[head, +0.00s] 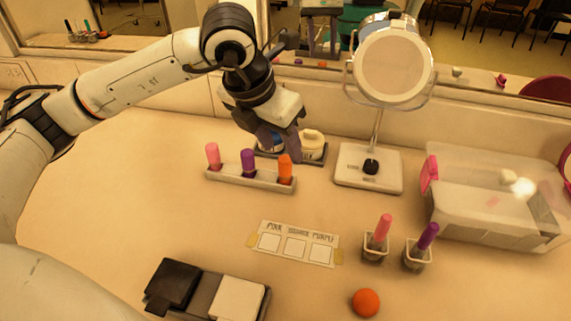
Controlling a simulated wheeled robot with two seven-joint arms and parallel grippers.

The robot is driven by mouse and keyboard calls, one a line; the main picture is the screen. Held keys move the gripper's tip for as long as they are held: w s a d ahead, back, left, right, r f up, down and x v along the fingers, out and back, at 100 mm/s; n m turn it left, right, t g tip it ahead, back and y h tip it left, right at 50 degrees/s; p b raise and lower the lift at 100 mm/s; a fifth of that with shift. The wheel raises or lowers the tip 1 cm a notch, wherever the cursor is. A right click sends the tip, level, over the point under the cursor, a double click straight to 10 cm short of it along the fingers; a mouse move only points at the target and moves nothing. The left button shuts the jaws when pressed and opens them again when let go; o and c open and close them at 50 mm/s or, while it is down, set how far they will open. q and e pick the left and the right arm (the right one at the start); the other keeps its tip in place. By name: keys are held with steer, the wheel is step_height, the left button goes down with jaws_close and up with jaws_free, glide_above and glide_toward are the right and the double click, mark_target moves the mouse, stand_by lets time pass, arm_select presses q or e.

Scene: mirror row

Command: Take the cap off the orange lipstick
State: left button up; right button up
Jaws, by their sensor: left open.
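The orange lipstick (286,168) stands upright in the right-hand slot of a white rack (230,177). A pink one (212,156) and a purple one (248,162) stand in the same rack to its left. I cannot tell where the orange cap ends and its body begins. My left gripper (284,154) reaches in from the upper left and points down, open, with its fingers just above or behind the orange lipstick's top. I cannot tell whether they touch it. My right gripper is not in view.
Jars on a dark tray (313,145) stand behind the gripper, a round mirror (392,65) to the right. A paper card (295,243) lies in front. Two small cups (376,248) hold a pink and a purple stick. An orange ball (366,303) lies nearby; a clear box (490,215) stands right.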

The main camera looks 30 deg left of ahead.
mark_target(285, 158)
arm_select(q)
steer(key=x, duration=0.5)
steer(key=shift+s+f, duration=0.15)
steer(key=shift+c, duration=0.6)
steer(key=c, duration=1)
